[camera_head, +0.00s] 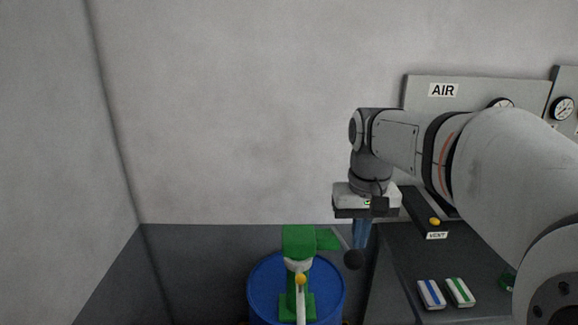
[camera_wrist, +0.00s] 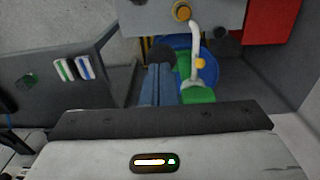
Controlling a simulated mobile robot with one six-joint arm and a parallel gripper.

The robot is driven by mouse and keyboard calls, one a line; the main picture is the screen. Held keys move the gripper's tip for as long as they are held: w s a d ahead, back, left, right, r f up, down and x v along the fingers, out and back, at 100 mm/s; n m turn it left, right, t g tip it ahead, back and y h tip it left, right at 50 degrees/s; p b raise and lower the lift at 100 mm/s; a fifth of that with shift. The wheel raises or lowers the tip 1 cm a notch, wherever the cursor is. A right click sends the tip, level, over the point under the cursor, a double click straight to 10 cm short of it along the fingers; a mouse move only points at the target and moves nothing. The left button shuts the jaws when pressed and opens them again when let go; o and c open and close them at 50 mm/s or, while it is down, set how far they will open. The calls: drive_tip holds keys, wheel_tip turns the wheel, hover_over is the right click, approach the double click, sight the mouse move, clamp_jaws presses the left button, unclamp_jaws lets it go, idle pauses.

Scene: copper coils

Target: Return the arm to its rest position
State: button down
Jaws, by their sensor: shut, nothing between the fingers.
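My gripper (camera_head: 358,246) hangs below my wrist, pointing down, to the right of the green machine on the drum. Its blue-grey fingers are together with nothing between them. In the wrist view my gripper (camera_wrist: 159,70) shows the fingers side by side. A dark round shape (camera_head: 354,260) shows at the fingertips; whether it touches them I cannot tell. My arm reaches in from the right of the head view, over the dark bench. No copper coil can be made out.
A blue drum (camera_head: 258,287) carries a green machine (camera_head: 299,240) with a white lever and yellow knob, close to my gripper. On the dark bench (camera_head: 397,262) lie a blue-striped pack (camera_head: 431,294) and a green-striped pack (camera_head: 460,292). An AIR panel (camera_head: 470,90) stands behind.

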drive_tip(key=s+f+t, duration=0.1)
drive_tip(key=s+f, duration=0.3)
drive_tip(key=s, duration=0.2)
drive_tip(key=s+d+f+t, duration=0.1)
drive_tip(key=s+f+t, duration=0.1)
drive_tip(key=s+f, duration=0.2)
drive_tip(key=shift+s+f+b, duration=0.35)
drive_tip(key=shift+s, duration=1.45)
